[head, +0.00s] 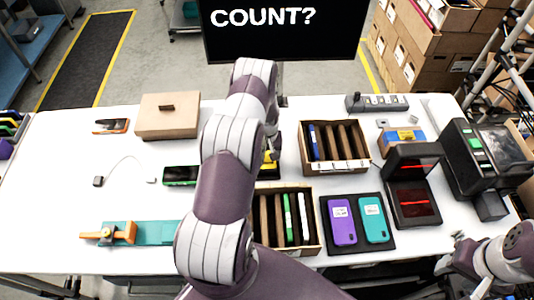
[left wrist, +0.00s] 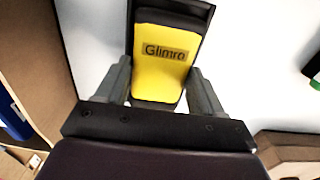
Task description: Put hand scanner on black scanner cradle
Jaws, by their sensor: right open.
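The hand scanner looks to be the yellow piece labelled "Glimro" (left wrist: 162,60) in the left wrist view, with black edges. A bit of yellow (head: 270,170) shows beside my left arm in the head view. My left gripper (left wrist: 160,85) has a finger close against each side of the yellow piece and looks shut on it. A black part (left wrist: 195,12) shows behind its far end; I cannot tell whether this is the cradle. My left arm hides much of this spot in the head view. My right gripper (head: 458,250) is open at the lower right, away from the scanner.
Two open cartons with dividers (head: 334,170) (head: 286,244) stand right of my left arm. A black tray (head: 357,248) holds purple and teal phones. A red-lit scanning stand (head: 411,200) and a dark terminal (head: 487,160) are at right. The table's left part (head: 50,180) has free room.

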